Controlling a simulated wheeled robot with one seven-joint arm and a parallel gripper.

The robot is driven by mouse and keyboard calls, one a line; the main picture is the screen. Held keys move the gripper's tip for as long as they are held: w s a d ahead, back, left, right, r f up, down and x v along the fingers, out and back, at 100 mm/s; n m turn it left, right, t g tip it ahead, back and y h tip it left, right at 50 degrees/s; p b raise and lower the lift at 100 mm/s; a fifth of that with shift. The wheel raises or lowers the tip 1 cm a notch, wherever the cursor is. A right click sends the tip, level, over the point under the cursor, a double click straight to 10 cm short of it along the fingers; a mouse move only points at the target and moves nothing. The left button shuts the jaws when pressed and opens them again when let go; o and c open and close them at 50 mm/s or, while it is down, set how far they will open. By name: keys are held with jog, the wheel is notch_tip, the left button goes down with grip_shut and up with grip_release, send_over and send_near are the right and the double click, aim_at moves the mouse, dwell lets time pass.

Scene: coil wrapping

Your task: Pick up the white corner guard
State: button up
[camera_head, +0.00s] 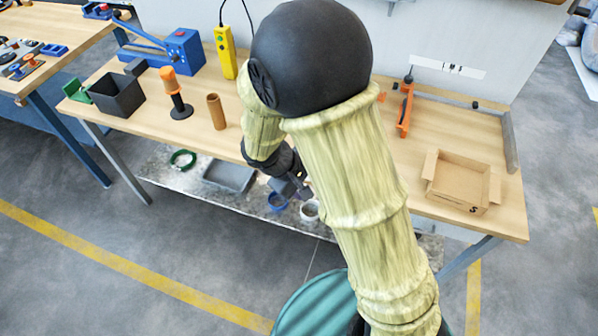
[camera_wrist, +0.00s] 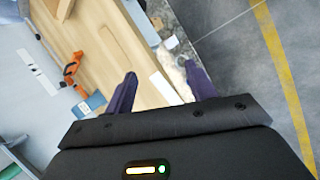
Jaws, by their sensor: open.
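My gripper (camera_wrist: 160,69) is open in the wrist view, with its two dark fingers spread and nothing between them touching either one. A flat white strip (camera_wrist: 164,88), which looks like the white corner guard, lies on the wooden table near its edge, seen between the fingers. My gripper is above it; the gap cannot be judged. In the head view my gripper (camera_head: 303,190) shows small beside my arm, near the table's front edge. The white strip cannot be made out there, as my arm covers that part of the table.
An orange tool (camera_head: 405,105) and an open cardboard box (camera_head: 461,182) stand on the right of the table. A black bin (camera_head: 117,94), an orange-handled tool (camera_head: 174,93) and a brown cylinder (camera_head: 216,112) stand on the left. A lower shelf holds a grey tray (camera_head: 229,177) and rings.

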jog(key=w+a+f+n+t, duration=0.1)
jog(key=a+n+t, duration=0.1)
jog(key=a, duration=0.3)
jog(key=w+a+f+n+t+h, duration=0.1)
jog(key=a+f+n+t, duration=0.1)
jog(key=a, duration=0.4)
jog(key=shift+w+n+t, duration=0.25)
jog(key=shift+n+t, duration=0.15)
jog(key=shift+t, duration=0.1)
jog(key=p+x, duration=0.2)
jog(key=x, duration=1)
jog(key=shift+d, duration=0.2)
jog(key=p+x, duration=0.2)
jog(key=x, duration=0.3)
jog(key=shift+w+d+r+p, duration=0.1)
jog(key=shift+w+p, duration=0.1)
jog(key=shift+p, duration=0.2)
